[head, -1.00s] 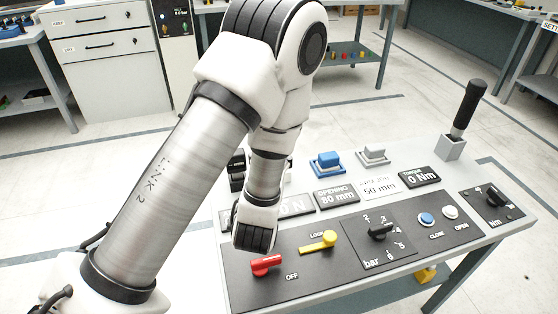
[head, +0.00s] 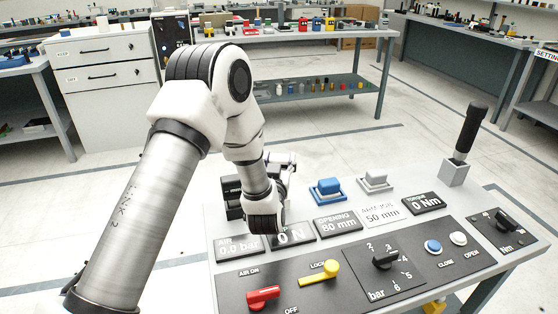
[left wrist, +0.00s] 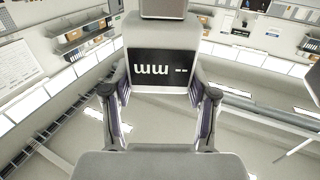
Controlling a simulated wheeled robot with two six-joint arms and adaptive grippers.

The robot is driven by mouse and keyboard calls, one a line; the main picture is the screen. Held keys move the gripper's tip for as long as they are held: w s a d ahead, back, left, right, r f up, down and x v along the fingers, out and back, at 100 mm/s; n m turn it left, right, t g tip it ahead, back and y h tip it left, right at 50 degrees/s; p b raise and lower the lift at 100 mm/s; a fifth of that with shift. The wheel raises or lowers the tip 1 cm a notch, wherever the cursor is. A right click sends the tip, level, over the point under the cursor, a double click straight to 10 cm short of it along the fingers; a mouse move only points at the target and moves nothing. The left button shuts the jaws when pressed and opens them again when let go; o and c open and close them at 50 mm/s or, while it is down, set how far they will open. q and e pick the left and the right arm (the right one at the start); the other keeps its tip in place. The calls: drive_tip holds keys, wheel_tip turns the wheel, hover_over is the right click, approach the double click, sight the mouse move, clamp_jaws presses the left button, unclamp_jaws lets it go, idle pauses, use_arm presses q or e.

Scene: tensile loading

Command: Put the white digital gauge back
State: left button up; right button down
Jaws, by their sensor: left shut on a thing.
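The white digital gauge (left wrist: 160,68) fills the middle of the left wrist view, its dark display showing upside-down "mm" and dashes. My left gripper (left wrist: 159,90) has one finger on each side of it and is shut on it. In the head view my left gripper (head: 281,162) is mostly hidden behind my wrist, with only a pale and purplish part showing beyond it. I cannot make out the gauge in the head view. My right gripper is in no view.
The control table (head: 205,215) carries a black fixture (head: 232,196) partly behind my wrist. A blue block (head: 327,187) and a grey block (head: 375,179) sit on small bases. Farther right stands a black-handled lever (head: 470,130). A bench (head: 335,90) with small items is behind.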

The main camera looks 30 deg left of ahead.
use_arm(q)
drive_tip(key=shift+s+d+f, duration=0.1)
drive_tip(key=o, duration=1.4)
drive_tip(key=shift+c, duration=0.2)
